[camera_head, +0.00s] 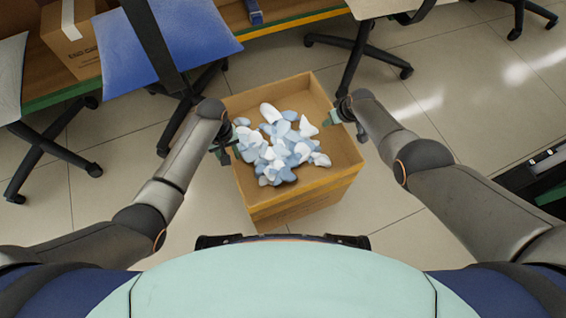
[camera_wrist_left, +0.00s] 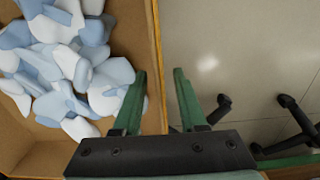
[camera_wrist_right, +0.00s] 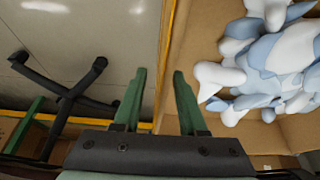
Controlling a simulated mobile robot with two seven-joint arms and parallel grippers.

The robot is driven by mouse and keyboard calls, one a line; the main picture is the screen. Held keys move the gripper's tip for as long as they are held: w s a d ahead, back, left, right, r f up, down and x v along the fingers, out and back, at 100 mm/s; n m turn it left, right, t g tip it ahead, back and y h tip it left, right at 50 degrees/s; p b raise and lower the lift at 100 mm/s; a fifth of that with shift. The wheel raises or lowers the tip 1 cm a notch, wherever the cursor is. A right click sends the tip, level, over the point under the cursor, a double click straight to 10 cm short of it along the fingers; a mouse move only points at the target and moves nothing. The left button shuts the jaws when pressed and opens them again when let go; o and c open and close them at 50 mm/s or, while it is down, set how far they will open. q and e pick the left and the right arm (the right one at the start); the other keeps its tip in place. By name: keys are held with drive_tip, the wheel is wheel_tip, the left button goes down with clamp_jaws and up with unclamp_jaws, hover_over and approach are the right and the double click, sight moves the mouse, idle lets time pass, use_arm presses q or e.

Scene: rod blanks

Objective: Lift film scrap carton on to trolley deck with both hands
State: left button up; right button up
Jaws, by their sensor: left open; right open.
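The open brown film scrap carton (camera_head: 275,192) stands on the floor in front of me, filled with white and pale blue film scraps (camera_head: 280,148). My left gripper (camera_head: 229,144) is at its left wall. In the left wrist view the open fingers (camera_wrist_left: 159,75) straddle the carton's wall (camera_wrist_left: 153,40), one inside and one outside, with gaps. My right gripper (camera_head: 345,115) is at the right wall. In the right wrist view its open fingers (camera_wrist_right: 159,74) straddle that wall (camera_wrist_right: 168,45). I cannot make out a trolley deck for certain.
A dark, green-edged object (camera_head: 545,180) is at the right edge, partly cut off. A blue chair (camera_head: 175,40) and dark wheeled chair bases (camera_head: 365,55) stand beyond the carton. Another carton (camera_head: 70,38) sits on a shelf at upper left.

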idle(0.3)
use_arm(q)
clamp_jaws()
use_arm(e)
clamp_jaws()
idle(1.0)
use_arm(q)
drive_tip(key=shift+r, duration=0.15)
use_arm(e)
drive_tip(key=shift+r, duration=0.2)
